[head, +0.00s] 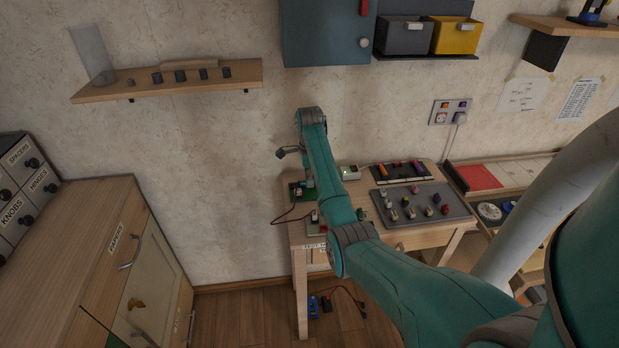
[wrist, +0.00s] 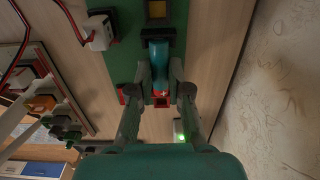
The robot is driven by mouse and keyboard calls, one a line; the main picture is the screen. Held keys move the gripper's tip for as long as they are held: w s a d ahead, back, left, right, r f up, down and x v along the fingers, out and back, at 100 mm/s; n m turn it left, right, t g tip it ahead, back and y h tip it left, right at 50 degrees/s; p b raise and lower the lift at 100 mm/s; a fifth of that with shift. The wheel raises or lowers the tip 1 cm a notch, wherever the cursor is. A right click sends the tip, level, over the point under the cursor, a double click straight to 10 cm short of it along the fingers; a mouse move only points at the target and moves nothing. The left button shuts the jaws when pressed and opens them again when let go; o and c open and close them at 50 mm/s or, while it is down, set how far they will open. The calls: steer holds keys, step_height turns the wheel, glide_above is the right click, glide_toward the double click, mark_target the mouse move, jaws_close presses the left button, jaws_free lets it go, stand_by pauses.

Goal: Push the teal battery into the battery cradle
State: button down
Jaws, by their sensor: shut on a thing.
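In the wrist view the teal battery (wrist: 159,55) lies lengthwise between the two fingers of my gripper (wrist: 160,74), which is shut on it. The battery cradle shows as a dark end piece (wrist: 146,33) at the battery's far end and red parts (wrist: 160,101) at its near end, on a green board (wrist: 122,62). The battery is lined up over the cradle between these ends. I cannot tell whether it is fully down in it. In the head view my arm hides most of this spot; the green board (head: 293,189) shows at the table's left end.
A white block with red wires (wrist: 101,32) sits on the board, left of the battery. A small device with a green light (wrist: 179,130) is close to my right finger. The wall (wrist: 285,90) is close on the right. A grey tray of small parts (head: 425,211) is on the table.

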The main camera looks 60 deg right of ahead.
steer(key=shift+f, duration=0.2)
steer(key=c, duration=1)
jaws_free()
steer(key=shift+r, duration=0.1)
steer(key=shift+r, duration=2.35)
